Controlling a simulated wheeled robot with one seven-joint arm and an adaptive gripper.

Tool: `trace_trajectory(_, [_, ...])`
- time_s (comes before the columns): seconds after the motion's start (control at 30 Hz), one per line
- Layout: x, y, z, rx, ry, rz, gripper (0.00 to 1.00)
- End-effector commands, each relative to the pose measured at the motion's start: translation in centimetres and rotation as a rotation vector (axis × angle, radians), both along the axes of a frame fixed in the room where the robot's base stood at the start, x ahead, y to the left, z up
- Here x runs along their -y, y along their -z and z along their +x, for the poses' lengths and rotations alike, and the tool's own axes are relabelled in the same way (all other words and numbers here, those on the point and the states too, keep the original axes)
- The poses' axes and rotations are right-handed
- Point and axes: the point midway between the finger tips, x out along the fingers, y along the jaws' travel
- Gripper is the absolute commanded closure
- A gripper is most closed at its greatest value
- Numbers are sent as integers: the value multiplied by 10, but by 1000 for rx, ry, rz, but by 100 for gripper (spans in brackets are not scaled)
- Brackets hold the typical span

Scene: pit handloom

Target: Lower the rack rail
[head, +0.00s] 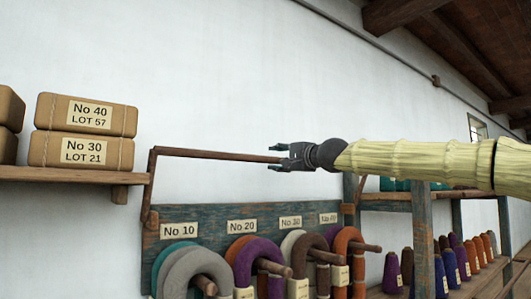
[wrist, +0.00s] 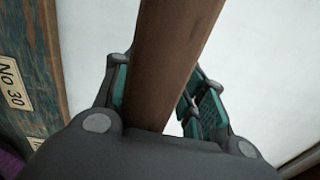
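The rack rail (head: 215,154) is a thin brown bar, raised above the blue-green peg board (head: 210,214) on an upright side arm (head: 150,185) at its left end. My gripper (head: 284,157) is at the right part of the rail, reaching in from the right. In the wrist view the rail (wrist: 168,60) runs between the two teal-padded fingers (wrist: 160,92). The fingers stand on either side of it, with a gap showing at the right finger. The rail's right end is hidden behind my gripper and arm.
Yarn hanks (head: 190,270) hang on pegs below labels No 10, No 20 and more. A shelf (head: 75,174) with wrapped parcels (head: 80,150) is close at left. Shelves with cones of thread (head: 450,266) stand at right. The wall above the rail is clear.

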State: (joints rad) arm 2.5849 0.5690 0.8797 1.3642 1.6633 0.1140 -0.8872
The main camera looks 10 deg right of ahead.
Motion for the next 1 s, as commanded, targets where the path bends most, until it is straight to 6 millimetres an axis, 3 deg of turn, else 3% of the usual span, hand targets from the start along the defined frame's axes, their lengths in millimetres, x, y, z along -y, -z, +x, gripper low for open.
trace_trajectory(0.23, [11, -2, -1, -20, 13, -9, 59])
trace_trajectory(0.63, [12, 0, -1, -21, 15, -11, 59])
trace_trajectory(1.0, [20, 8, -16, -21, 15, -11, 59])
